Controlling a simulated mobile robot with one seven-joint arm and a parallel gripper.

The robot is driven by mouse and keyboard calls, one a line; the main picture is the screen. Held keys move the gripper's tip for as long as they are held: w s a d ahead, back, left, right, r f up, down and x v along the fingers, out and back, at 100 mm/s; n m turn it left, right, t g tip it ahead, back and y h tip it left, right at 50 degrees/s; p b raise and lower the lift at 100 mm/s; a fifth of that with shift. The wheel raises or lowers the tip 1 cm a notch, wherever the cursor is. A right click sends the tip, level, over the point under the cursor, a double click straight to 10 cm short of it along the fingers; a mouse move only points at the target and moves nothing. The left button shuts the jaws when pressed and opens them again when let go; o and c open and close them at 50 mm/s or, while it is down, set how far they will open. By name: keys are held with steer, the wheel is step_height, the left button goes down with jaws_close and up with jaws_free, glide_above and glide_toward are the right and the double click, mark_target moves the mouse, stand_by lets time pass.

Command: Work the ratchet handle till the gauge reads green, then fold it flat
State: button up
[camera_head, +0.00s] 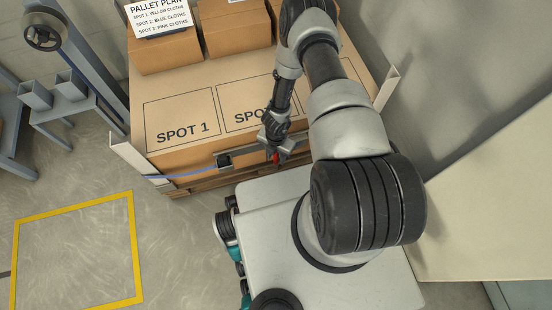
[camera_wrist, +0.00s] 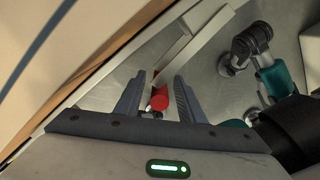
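In the head view, a grey metal ratchet piece with a dark square block (camera_head: 224,160) sits on the strap along the pallet load's front face. A red handle end (camera_head: 277,157) shows right of it, under my gripper (camera_head: 274,147). In the wrist view, the red handle end (camera_wrist: 160,98) lies between the two fingers of my gripper (camera_wrist: 158,86). The fingers stand apart, with visible gaps beside the red part, so they look open. How the handle joins the ratchet is partly hidden by my gripper. I cannot make out a gauge reading in either view.
A blue strap (camera_head: 185,174) runs left from the block around the carton load (camera_head: 185,97). White corner guards (camera_head: 133,160) stand at its front corners. Boxes (camera_head: 170,50) sit at the back. A yellow floor outline (camera_head: 75,199) lies left, with clear floor inside.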

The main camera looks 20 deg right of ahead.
steer(key=shift+f, duration=0.7)
jaws_close()
steer(key=shift+s, duration=0.1)
